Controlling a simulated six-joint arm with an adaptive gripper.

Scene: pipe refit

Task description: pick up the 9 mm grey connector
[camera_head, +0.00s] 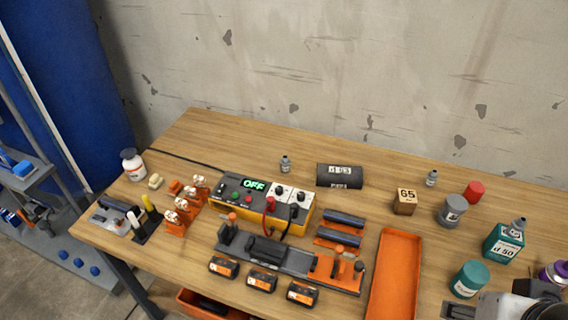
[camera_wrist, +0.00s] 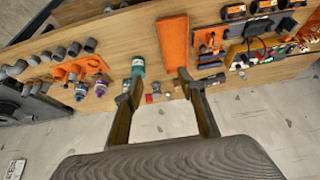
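Several grey pipe pieces (camera_wrist: 75,48) stand in a row at the left of the wrist view; their sizes cannot be read. In the head view, two small grey fittings (camera_head: 286,163) and (camera_head: 431,178) stand towards the back of the table, and a larger grey cylinder (camera_head: 453,210) stands at the right. I cannot tell which piece is the 9 mm connector. My gripper (camera_wrist: 160,80) is open, its two fingers wide apart with nothing between them. It is above the table's back edge, apart from the grey pieces. Part of it shows at the lower right of the head view.
An orange tray (camera_head: 392,275), a black label block (camera_head: 340,176), a wooden G5 block (camera_head: 405,202), a red cap (camera_head: 473,191) and teal containers (camera_head: 468,279) stand on the table (camera_head: 240,140). A control box (camera_head: 262,205) is left of the tray. A wall (camera_head: 350,60) rises behind.

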